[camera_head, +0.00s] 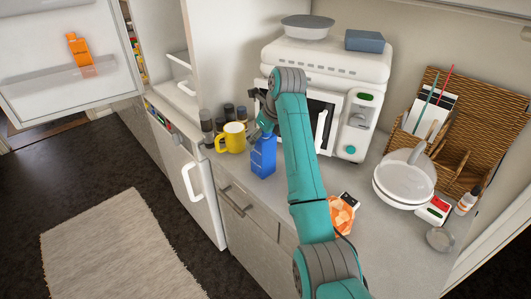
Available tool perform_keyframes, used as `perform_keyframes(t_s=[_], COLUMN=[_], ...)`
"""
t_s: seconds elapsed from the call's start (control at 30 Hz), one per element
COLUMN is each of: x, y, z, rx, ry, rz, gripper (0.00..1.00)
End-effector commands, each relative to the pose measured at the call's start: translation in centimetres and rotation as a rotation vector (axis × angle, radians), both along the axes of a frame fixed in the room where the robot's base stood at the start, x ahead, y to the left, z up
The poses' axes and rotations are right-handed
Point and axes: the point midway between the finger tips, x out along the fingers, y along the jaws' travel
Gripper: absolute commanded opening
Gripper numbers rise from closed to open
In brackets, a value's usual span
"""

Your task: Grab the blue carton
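The blue carton (263,158) stands upright on the counter, in front of the white microwave and to the right of the yellow mug. My gripper (262,129) is at the top of the carton, at the end of my teal arm, which reaches in from the lower right. The gripper is dark and small in this view. The fingers overlap the carton's top, and I cannot tell whether they touch it or are closed on it.
A yellow mug (231,138) stands close left of the carton, with several dark jars (207,122) behind it. The white microwave (319,75) is behind. An orange patterned item (342,214) and white pans (404,180) are at right. The counter's front edge is near.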

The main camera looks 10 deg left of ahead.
Motion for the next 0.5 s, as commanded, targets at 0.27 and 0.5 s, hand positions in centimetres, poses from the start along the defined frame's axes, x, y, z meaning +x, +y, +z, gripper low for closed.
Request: perform_keyframes(t_s=[0.27,0.5], x=[0.01,0.03], y=[-0.05,-0.05], z=[-0.01,0.02], rx=[-0.001,0.000], ry=[0.001,0.000], rz=[0.000,0.000], gripper=[0.19,0.00])
